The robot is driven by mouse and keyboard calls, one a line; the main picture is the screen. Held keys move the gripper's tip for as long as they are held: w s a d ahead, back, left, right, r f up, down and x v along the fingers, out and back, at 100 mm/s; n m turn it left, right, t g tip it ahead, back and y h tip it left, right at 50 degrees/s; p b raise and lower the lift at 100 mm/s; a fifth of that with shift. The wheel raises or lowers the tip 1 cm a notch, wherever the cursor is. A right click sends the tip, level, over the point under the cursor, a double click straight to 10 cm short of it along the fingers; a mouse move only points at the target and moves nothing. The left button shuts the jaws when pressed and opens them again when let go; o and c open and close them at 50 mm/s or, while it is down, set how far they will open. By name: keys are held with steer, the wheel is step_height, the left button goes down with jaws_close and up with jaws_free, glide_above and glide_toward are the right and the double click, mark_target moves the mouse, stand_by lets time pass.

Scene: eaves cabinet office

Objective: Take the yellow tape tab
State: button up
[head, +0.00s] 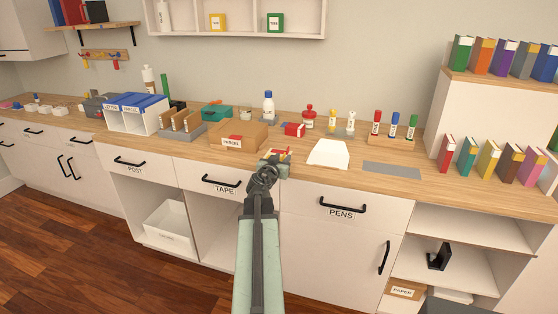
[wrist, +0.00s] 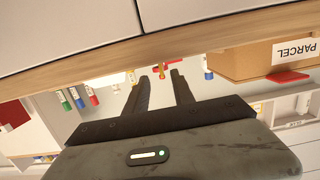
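My gripper (head: 268,166) is at the counter's front edge, above the drawer marked TAPE (head: 225,183). In the wrist view my gripper (wrist: 163,78) shows two dark fingers standing apart, with nothing between them that I can see as held. A small red and yellow item (head: 281,152) lies on the counter just beyond the fingertips, partly hidden by my gripper. In the wrist view a red piece with a bit of yellow (wrist: 164,69) shows beyond the fingertips. It is too small to tell whether the yellow is the tape tab.
A PARCEL box (head: 238,136) stands left of my gripper, a white wedge-shaped item (head: 328,153) right. A red box (head: 294,130) and bottles stand behind. A grey mat (head: 392,169) lies further right. The counter's front edge (wrist: 120,60) runs close across the wrist view.

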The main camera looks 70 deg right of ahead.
mark_target(284, 155)
steer(key=d, duration=0.3)
steer(key=d+f, duration=0.1)
steer(key=shift+w+d+b, duration=0.3)
steer(key=shift+w+b, duration=0.05)
steer(key=shift+a, duration=0.1)
jaws_close()
step_height(284, 155, up, 10)
steer(key=p, duration=1)
steer(key=shift+r, duration=0.15)
